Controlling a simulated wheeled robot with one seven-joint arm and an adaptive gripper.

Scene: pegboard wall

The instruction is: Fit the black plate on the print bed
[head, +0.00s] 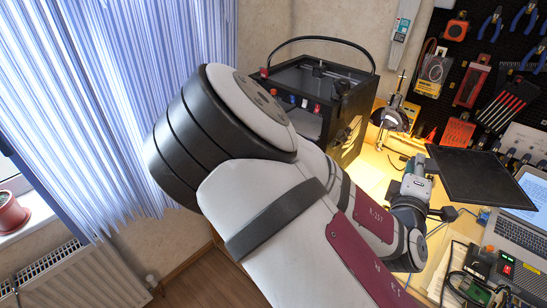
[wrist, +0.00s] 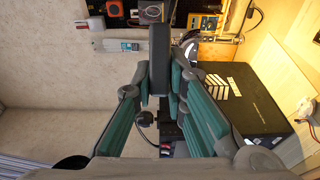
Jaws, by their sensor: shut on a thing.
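The thin black plate (head: 484,180) is held up in the air at the right of the head view, tilted, with its broad face showing. My gripper (head: 427,167) is shut on its near-left edge. In the wrist view the plate (wrist: 159,65) shows nearly edge-on as a dark upright strip between the teal fingers. The black 3D printer (head: 348,125) stands on the bench, left of the plate and apart from it. Its side (wrist: 262,100) seems to show at right in the wrist view. My arm covers the printer's lower front, and the print bed cannot be made out clearly.
A desk lamp (head: 391,115) stands between printer and plate. A laptop (head: 520,233) and circuit boards (head: 482,272) lie on the bench at right. A pegboard with tools (head: 497,70) hangs behind. Blue curtains (head: 110,90) cover the left.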

